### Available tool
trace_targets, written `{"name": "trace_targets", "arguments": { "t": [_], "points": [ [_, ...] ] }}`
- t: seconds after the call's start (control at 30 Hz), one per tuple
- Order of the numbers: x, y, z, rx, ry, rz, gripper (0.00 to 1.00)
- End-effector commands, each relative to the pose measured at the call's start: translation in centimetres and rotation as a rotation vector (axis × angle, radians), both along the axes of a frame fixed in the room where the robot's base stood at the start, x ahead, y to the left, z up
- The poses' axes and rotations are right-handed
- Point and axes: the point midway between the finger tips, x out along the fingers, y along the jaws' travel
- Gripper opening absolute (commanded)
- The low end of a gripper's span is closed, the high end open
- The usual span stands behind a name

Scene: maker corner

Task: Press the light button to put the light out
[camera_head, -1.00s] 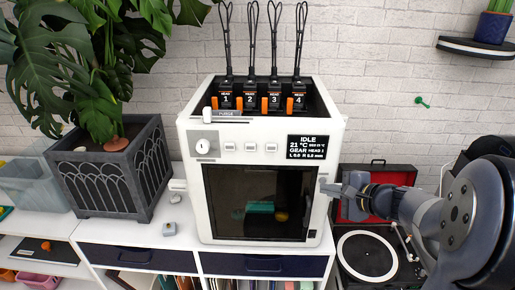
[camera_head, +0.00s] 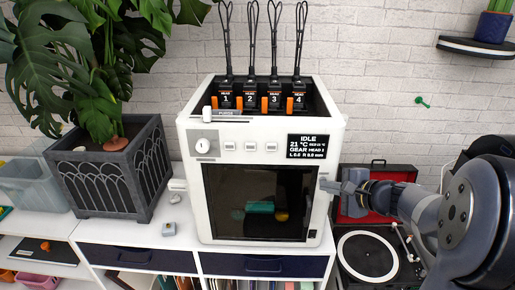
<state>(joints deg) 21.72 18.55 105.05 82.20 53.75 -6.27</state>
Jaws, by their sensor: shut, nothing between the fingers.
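A white 3D printer (camera_head: 192,190) stands on the white shelf unit. Its upper front has a round knob (camera_head: 202,146) on a grey plate and a row of three small buttons (camera_head: 250,147); I cannot read which is the light button. A black display (camera_head: 307,147) reads IDLE. Behind the dark door window (camera_head: 258,190), a teal object and a yellowish one show dimly. My gripper (camera_head: 325,186) is shut and empty, at the right edge of the printer's front, below the display. I cannot tell whether it touches the printer.
A dark planter (camera_head: 107,178) with a large leafy plant stands left of the printer. A record player (camera_head: 367,255) sits at the lower right, below my arm. Small grey items (camera_head: 168,229) lie on the shelf top. Four-headed cables rise from the printer's top.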

Motion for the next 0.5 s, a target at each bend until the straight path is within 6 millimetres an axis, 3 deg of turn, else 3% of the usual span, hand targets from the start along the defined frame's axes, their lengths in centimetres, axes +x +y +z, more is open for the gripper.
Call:
{"name": "trace_targets", "arguments": {
  "t": [0.5],
  "points": [
    [-0.31, -0.02, -0.14, 0.000, 0.000, 0.000, 0.00]
  ]
}}
